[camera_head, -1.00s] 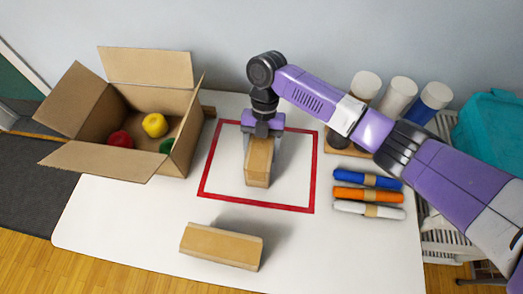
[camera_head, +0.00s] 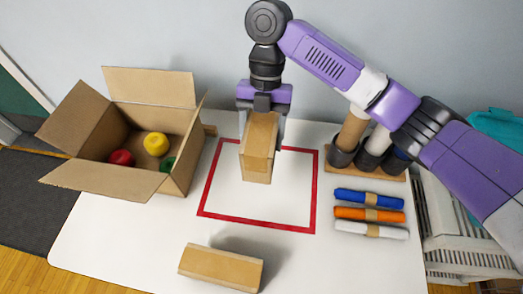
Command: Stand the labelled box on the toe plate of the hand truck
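My gripper (camera_head: 262,122) points down above the table, with one finger on each side of a tan cardboard box (camera_head: 257,163). It is shut on this box and holds it above the red-outlined square. A second tan box (camera_head: 221,267) lies on its long side near the table's front edge, apart from the gripper. I cannot make out a label on either box. No hand truck or toe plate shows in this view.
An open carton (camera_head: 120,178) with red, yellow and green items stands at the left. Blue, orange and white rolls (camera_head: 369,214) lie at the right, before a rack of upright tubes (camera_head: 372,150). A red outline (camera_head: 314,190) marks the white table (camera_head: 130,235). A white crate (camera_head: 460,245) stands at far right.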

